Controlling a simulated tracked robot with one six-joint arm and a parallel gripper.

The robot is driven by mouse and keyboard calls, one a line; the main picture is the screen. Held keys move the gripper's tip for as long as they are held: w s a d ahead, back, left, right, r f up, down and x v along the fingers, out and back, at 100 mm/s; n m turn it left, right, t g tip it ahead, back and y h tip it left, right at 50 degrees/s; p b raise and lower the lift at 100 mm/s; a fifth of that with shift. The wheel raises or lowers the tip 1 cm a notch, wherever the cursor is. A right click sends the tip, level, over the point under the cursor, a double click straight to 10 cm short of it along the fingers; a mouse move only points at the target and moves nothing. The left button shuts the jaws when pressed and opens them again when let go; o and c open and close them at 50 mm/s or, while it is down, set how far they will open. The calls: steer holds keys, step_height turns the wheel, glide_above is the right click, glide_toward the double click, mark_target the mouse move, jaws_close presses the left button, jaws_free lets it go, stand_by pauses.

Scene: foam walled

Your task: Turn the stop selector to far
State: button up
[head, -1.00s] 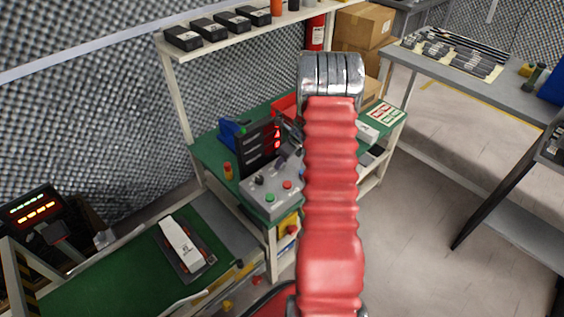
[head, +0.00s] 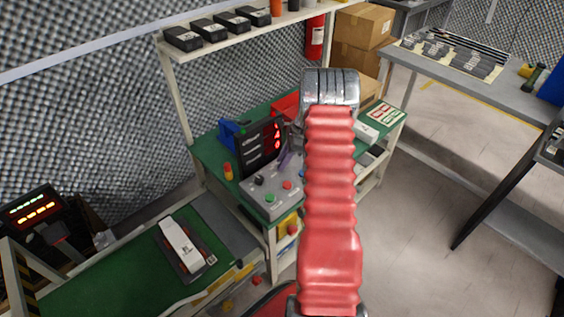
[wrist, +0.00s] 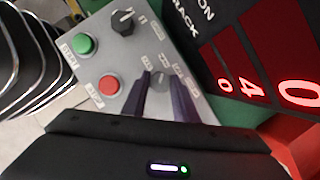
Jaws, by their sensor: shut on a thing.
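The grey control box (head: 272,192) sits on the green bench in the head view and fills the upper middle of the wrist view (wrist: 135,55). My gripper (wrist: 160,88) has its two dark purple fingers down at the box's face, shut on a small grey selector knob (wrist: 160,78). Small labels ring this knob, but I cannot read them or its pointer for certain. A black knob (wrist: 122,22), a green button (wrist: 85,45) and a red button (wrist: 109,86) are beside it. In the head view my arm partly hides the gripper (head: 287,160).
A black display (head: 262,145) with red digits stands behind the box; its digits (wrist: 285,80) fill the wrist view's right side. Blue and red bins stand near it. A green-topped table (head: 110,265) holds a white device. The floor at right is clear.

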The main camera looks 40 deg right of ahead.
steer(key=n+g, duration=0.1)
steer(key=n, duration=0.3)
steer(key=shift+w+n+g+y, duration=0.15)
steer(key=shift+n+g+y, duration=0.15)
steer(key=shift+g, duration=0.1)
steer(key=shift+n+g, duration=0.6)
steer(key=shift+n, duration=1.1)
steer(key=o, duration=1.1)
steer(key=shift+c, duration=0.2)
steer(key=v, duration=1.3)
steer(key=shift+w+d+r, duration=0.2)
steer(key=shift+r, duration=0.1)
